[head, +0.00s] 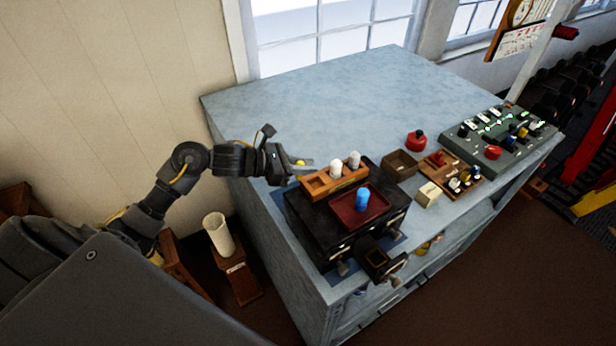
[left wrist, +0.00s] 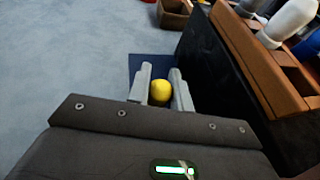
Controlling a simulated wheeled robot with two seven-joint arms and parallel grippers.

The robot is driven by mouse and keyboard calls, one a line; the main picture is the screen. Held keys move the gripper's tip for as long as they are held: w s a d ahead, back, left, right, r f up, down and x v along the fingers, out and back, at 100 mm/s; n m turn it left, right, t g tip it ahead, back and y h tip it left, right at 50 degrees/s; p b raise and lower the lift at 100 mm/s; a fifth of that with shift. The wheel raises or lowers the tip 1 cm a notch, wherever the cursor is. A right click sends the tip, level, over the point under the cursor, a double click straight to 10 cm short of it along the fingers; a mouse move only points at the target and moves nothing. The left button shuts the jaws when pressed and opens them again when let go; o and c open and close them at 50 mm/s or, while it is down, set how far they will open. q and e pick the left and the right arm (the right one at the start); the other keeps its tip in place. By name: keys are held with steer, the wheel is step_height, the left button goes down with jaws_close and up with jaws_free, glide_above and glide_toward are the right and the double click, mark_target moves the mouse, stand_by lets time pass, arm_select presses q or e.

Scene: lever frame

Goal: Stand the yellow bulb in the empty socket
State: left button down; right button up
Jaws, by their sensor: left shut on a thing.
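My left gripper (head: 296,166) is shut on the yellow bulb (head: 301,162), just left of a wooden rack. In the left wrist view the yellow bulb (left wrist: 160,92) sits between the two grey fingers of the gripper (left wrist: 161,85); its lower part is hidden. The wooden rack (head: 321,189) lies on a black box and holds two white bulbs (head: 336,168). Its left end bears no bulb and looks like the empty socket. In the left wrist view the rack (left wrist: 262,68) is to the right of the fingers, apart from them. My right gripper is not in view.
A blue bulb (head: 362,198) stands on a red tray (head: 348,216) on the black box (head: 319,228). To the right are an empty wooden box (head: 400,164), a cream block (head: 428,195) and a control panel (head: 500,155). The back of the blue table (head: 330,100) is clear.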

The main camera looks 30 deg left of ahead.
arm_select(q)
steer(key=shift+f+p, duration=0.55)
steer(key=shift+f, duration=1.45)
steer(key=shift+f+b, duration=0.15)
steer(key=shift+b, duration=0.15)
steer(key=c, duration=1.3)
jaws_free()
steer(key=shift+o, duration=0.2)
